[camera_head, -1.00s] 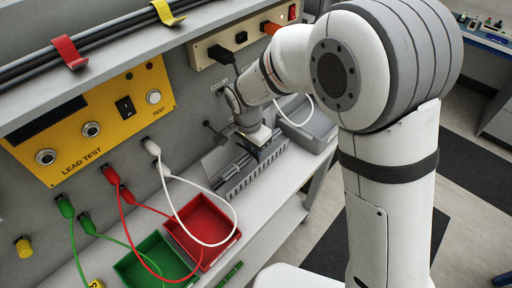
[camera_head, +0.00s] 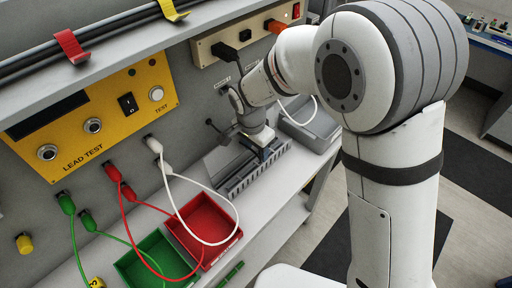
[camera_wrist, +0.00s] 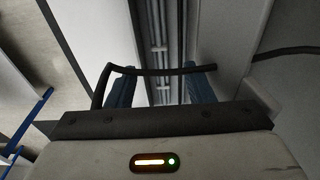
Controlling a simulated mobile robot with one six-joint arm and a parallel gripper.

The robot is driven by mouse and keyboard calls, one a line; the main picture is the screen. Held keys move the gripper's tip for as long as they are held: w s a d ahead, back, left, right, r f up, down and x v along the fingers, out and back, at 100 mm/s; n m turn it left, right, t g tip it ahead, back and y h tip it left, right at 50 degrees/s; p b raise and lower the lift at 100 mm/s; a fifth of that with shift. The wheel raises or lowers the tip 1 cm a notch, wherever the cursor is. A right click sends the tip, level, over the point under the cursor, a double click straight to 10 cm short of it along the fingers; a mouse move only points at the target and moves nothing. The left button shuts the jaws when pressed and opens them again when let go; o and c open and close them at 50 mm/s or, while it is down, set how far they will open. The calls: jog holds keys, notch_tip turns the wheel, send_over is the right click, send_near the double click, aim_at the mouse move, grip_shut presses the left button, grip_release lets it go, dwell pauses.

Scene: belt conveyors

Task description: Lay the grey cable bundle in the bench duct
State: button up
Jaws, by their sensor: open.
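My gripper (camera_wrist: 159,88) is open, with its two dark blue fingers apart in the wrist view. Between and beyond them run pale grey parallel strands (camera_wrist: 156,25) with cross bands; they look like the grey cable bundle. The bench duct (camera_head: 250,172) is a grey slotted channel on the bench in the head view. My gripper (camera_head: 262,152) is at the duct's far part, pointing down. My wrist hides part of the duct there. I cannot tell whether the strands lie inside the duct or touch the fingers.
A red bin (camera_head: 203,228) and a green bin (camera_head: 156,262) stand on the bench nearer the camera. A grey tray (camera_head: 312,128) is beyond the duct. A white lead (camera_head: 181,209) loops over the red bin. A yellow test panel (camera_head: 95,120) is on the wall, below a shelf (camera_head: 110,58).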

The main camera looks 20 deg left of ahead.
aim_at(254, 166)
notch_tip(254, 166, up, 8)
jog(key=b, duration=0.1)
jog(key=shift+s+a+f, duration=0.15)
jog(key=shift+s+a, duration=0.05)
jog(key=shift+s, duration=0.25)
